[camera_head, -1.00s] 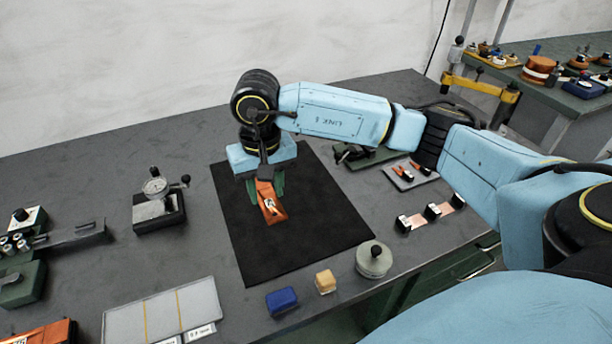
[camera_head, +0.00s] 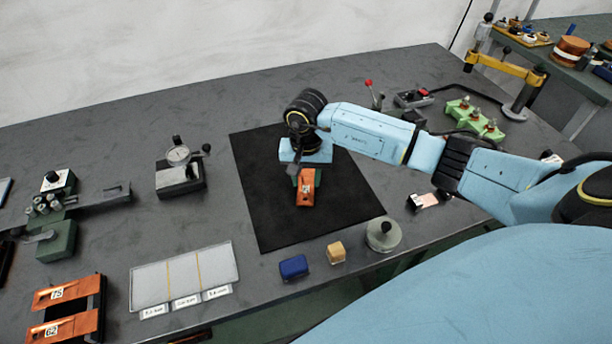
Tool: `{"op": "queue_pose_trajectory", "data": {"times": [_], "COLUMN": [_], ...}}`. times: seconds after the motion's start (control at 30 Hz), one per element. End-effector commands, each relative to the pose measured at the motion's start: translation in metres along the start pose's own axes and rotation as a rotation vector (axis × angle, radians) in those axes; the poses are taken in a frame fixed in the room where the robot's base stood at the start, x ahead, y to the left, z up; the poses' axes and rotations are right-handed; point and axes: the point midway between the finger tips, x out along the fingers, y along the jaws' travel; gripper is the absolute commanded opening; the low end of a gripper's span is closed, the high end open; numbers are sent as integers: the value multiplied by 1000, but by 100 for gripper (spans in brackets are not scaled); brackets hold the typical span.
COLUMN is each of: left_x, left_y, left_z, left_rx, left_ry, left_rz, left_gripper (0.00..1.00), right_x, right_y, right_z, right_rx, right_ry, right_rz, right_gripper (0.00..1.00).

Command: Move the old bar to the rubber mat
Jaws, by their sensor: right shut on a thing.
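The black rubber mat (camera_head: 275,219) lies flat on the grey bench. My right gripper (camera_head: 308,177) points down over the mat and is shut on an orange copper bar (camera_head: 305,196) with a small white label. The label's number is too small to read surely. The bar is over the mat, right of its middle; I cannot tell whether its underside touches the mat. The upper end of the bar is hidden by the gripper. My left gripper is not in view.
A dark rack at the front left holds orange bars labelled 75 (camera_head: 57,294) and 62 (camera_head: 52,330). A dial gauge (camera_head: 179,172) stands left of the mat. A blue block (camera_head: 293,267), a yellow block (camera_head: 336,252) and a round weight (camera_head: 382,236) line the front edge.

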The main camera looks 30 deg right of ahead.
Motion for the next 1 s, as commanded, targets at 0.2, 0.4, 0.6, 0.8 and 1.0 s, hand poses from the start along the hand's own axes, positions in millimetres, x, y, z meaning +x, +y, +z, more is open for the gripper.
{"op": "queue_pose_trajectory", "data": {"times": [0.2, 0.4, 0.6, 0.8, 1.0], "left_x": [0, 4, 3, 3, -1], "left_y": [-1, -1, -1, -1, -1], "left_z": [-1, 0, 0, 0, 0], "left_rx": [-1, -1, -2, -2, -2], "left_ry": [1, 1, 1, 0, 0], "left_rz": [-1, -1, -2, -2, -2], "left_gripper": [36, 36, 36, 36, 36], "right_x": [1, 6, 4, 4, -9], "right_y": [0, 0, 0, 0, -1], "right_z": [-1, -1, -1, -1, -2], "right_rx": [0, 0, 0, 0, -1], "right_ry": [3, 2, 2, 2, 5], "right_rz": [-2, -1, -1, -1, -4], "right_gripper": [7, 39, 58, 58, 58]}}
